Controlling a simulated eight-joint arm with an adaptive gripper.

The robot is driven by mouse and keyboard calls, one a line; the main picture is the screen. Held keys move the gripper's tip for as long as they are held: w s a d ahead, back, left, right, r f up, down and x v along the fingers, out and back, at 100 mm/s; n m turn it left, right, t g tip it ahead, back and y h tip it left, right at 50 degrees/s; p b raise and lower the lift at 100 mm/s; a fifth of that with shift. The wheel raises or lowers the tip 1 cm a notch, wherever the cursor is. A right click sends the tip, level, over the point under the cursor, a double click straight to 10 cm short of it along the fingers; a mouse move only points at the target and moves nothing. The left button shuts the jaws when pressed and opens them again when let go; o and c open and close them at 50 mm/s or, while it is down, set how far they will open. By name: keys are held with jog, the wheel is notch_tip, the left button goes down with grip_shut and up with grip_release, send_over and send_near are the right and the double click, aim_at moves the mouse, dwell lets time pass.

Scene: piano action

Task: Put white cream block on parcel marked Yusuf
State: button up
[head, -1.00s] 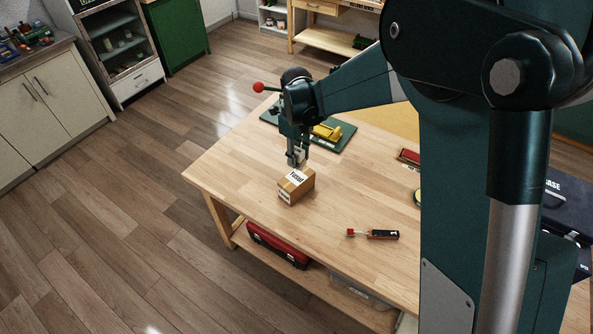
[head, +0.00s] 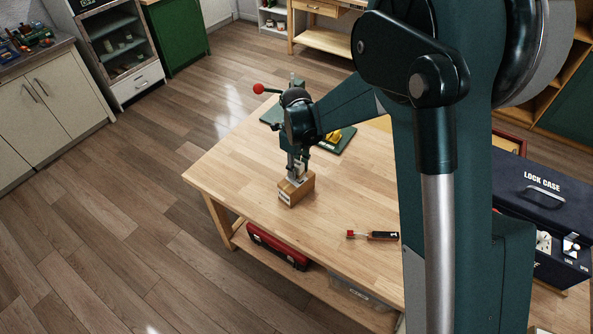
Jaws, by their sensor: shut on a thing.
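The cardboard parcel (head: 298,193) sits on the wooden table near its left edge. Its top label, which reads Yusuf in the earlier view, is now mostly covered by my gripper. My gripper (head: 297,174) points down right over the parcel's top. It is shut on a small pale block (head: 299,170), apparently the white cream block, which is mostly hidden between the fingers. I cannot tell whether the block touches the parcel.
A dark green board (head: 336,142) with a yellow item (head: 342,136) lies behind the gripper. A red-and-black tool (head: 373,236) lies on the table to the right. A lock case (head: 542,205) stands at far right. The table front is clear.

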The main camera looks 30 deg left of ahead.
aim_at(297, 163)
jog(key=shift+f, duration=0.55)
jog(key=shift+f, duration=0.15)
jog(key=o, duration=0.9)
jog(key=shift+r, duration=0.2)
jog(key=shift+r, duration=6)
